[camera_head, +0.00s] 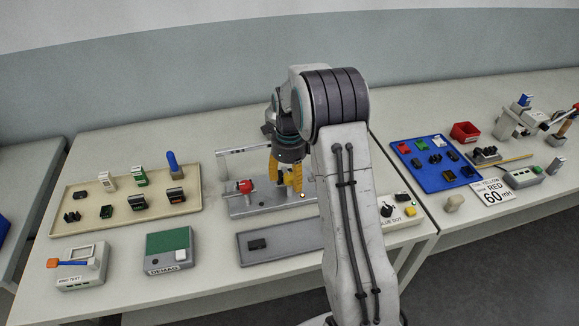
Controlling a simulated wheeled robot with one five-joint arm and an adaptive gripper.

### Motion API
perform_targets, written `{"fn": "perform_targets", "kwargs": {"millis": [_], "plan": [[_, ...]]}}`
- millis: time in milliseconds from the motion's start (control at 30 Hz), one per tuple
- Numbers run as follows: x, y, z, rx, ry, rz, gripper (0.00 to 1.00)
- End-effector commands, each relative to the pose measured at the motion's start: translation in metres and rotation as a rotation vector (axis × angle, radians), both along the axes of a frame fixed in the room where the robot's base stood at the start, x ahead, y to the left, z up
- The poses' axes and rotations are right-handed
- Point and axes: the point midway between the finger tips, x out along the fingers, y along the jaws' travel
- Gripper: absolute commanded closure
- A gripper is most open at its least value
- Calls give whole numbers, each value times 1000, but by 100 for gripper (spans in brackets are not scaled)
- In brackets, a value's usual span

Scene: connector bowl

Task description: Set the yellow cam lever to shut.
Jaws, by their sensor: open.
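My gripper (285,178), with yellow-orange fingers below a dark wrist, points down over a grey fixture (245,209) at the middle of the table. Its fingers look apart, so it is open. The fixture has a red part (244,186) at its left and a raised back rail. I cannot clearly tell a yellow cam lever apart from my yellow fingers; it may be hidden by them or by my arm. Whether the fingers touch the fixture cannot be told.
A beige tray (70,190) with several connectors lies at left. A grey tray (295,246) with a black block lies in front. A switch box (399,213) stands right of my arm. A blue mat (433,181) with connectors lies farther right. Two devices (168,250) (76,270) stand front left.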

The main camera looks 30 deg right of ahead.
Motion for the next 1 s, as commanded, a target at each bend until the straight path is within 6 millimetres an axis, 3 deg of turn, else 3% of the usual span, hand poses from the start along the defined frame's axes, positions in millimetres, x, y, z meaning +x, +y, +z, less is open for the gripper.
{"fn": "perform_targets", "kwargs": {"millis": [600, 1000], "plan": [[1, 0, 91, -1, -3, 0, 43], [0, 0, 117, 0, 1, 0, 43]]}}
